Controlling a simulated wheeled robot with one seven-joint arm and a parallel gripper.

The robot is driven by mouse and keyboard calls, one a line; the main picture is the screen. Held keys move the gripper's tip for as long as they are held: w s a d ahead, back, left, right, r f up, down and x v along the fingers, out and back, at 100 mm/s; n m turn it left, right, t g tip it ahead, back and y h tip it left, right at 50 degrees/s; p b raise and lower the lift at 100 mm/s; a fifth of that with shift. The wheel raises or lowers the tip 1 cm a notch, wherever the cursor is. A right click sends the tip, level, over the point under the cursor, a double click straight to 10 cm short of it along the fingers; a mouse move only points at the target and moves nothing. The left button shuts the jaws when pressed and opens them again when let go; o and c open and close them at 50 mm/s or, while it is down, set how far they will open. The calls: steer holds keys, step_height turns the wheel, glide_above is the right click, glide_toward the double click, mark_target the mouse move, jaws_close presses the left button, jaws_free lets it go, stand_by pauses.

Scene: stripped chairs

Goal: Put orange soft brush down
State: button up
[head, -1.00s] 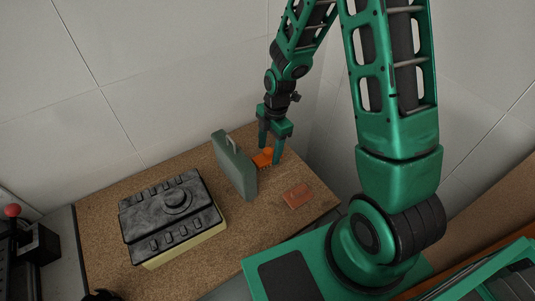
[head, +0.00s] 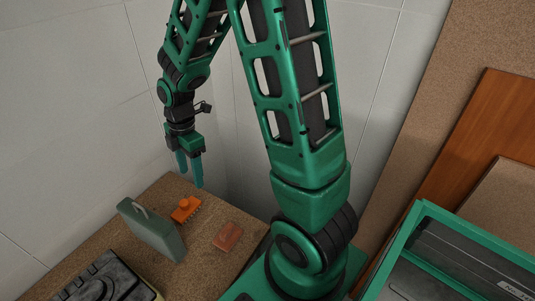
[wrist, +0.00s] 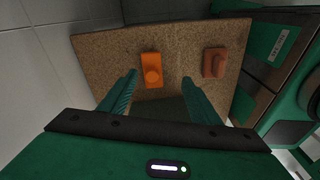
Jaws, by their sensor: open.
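The orange soft brush (head: 185,208) sits on the speckled brown tabletop (head: 205,262), right beside a grey-green case. It also shows in the wrist view (wrist: 152,70), lying between and beyond my fingertips. My gripper (head: 190,170) is open and empty, above the brush and apart from it. In the wrist view its two green fingers (wrist: 158,84) are spread wide with nothing between them.
The grey-green case (head: 152,230) stands upright left of the brush. A reddish-brown block (head: 227,237) lies to the right. A black-topped box (head: 100,282) is at the front left. White walls rise close behind the table.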

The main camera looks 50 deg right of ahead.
steer(key=s+d+r+m+h, duration=0.1)
steer(key=s+d+r+m, duration=0.8)
steer(key=s+m, duration=0.15)
steer(key=s+d+r+m, duration=0.2)
steer(key=s+m, duration=0.4)
steer(key=s+d+r+m, duration=0.2)
steer(key=s+m, duration=0.5)
steer(key=shift+s, duration=0.3)
steer(key=shift+r+m, duration=0.1)
steer(key=shift+m, duration=0.15)
steer(key=shift+w+f, duration=0.25)
steer(key=shift+w, duration=0.4)
steer(key=shift+o, duration=0.5)
